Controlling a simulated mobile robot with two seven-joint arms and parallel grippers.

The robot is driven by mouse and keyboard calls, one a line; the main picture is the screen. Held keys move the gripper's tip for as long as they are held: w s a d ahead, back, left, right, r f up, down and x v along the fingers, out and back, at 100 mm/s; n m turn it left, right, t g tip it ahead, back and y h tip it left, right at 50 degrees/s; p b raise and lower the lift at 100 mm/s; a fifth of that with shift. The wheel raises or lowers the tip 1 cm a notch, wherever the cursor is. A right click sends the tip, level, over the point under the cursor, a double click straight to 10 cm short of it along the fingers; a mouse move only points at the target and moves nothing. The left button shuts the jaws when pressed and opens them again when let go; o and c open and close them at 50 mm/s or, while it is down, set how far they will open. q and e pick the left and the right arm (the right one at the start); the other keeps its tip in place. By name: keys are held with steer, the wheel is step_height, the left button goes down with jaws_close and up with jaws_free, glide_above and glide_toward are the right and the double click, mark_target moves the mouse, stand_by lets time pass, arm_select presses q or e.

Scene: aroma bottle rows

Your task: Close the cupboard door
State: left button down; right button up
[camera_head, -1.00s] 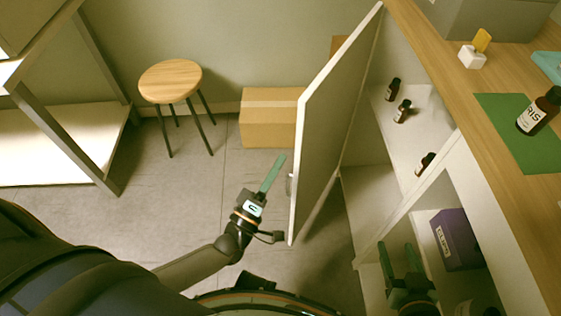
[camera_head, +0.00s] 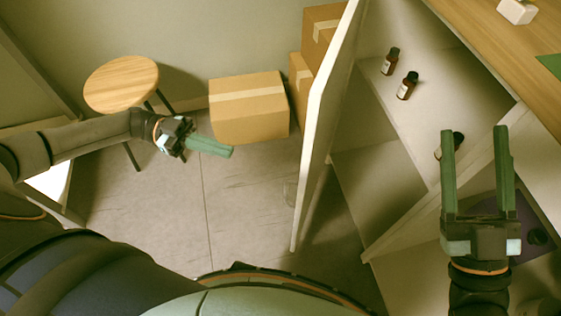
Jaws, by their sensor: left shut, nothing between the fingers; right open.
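The white cupboard door (camera_head: 322,115) stands wide open, hinged at the cupboard's left side and swung out over the floor. The cupboard (camera_head: 395,148) is open, with small dark bottles on its upper shelf: one bottle (camera_head: 390,61), a second bottle (camera_head: 407,86) and a third, partly hidden by my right gripper. My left gripper (camera_head: 229,152) is shut and empty, left of the door and apart from it, its green fingers pointing right. My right gripper (camera_head: 476,135) is open and empty, in front of the cupboard, with its fingers pointing away from me.
A wooden stool (camera_head: 121,83) stands at the left behind my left arm. A cardboard box (camera_head: 249,108) lies on the floor beyond, with more stacked boxes (camera_head: 321,32) behind the door. The wooden countertop (camera_head: 482,35) is at upper right. Floor between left gripper and door is clear.

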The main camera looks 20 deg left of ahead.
arm_select(q)
steer(key=d, duration=1.4)
steer(key=shift+b, duration=0.35)
arm_select(e)
steer(key=s+r+n+y, duration=0.2)
steer(key=r+y, duration=0.1)
steer(key=shift+s+a+r, duration=0.2)
steer(key=shift+s, duration=0.2)
steer(key=shift+r+n, duration=0.15)
steer(key=shift+n, duration=0.15)
